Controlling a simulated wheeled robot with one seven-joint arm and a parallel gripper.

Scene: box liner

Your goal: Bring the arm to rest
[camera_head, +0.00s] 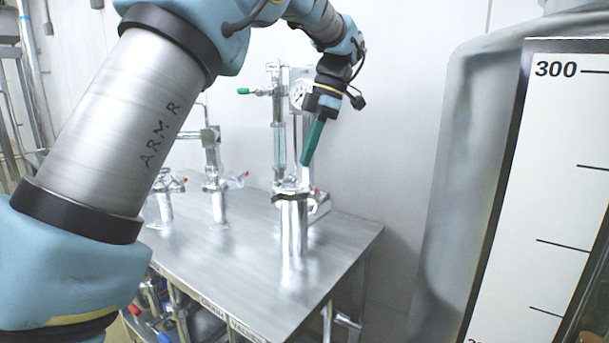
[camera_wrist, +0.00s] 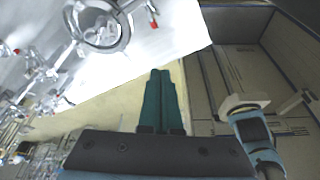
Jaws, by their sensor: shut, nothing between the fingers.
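My arm crosses the head view from the lower left, over the top, and down to my gripper (camera_head: 306,163). The gripper has green fingers and points down, slightly tilted, above the right part of a steel table (camera_head: 225,275). In the wrist view my gripper (camera_wrist: 160,72) shows its two green fingers side by side and touching. It is shut and empty. In the head view the fingertips appear close beside the upper part of a shiny metal fixture (camera_head: 293,225); I cannot tell the exact gap.
Metal fittings with a clear tube (camera_head: 279,135) and a gauge stand behind the fixture. Smaller metal fittings (camera_head: 215,180) stand farther left. A large metal tank (camera_head: 455,170) and a scale panel marked 300 (camera_head: 550,180) fill the right side. The table's front is mostly bare.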

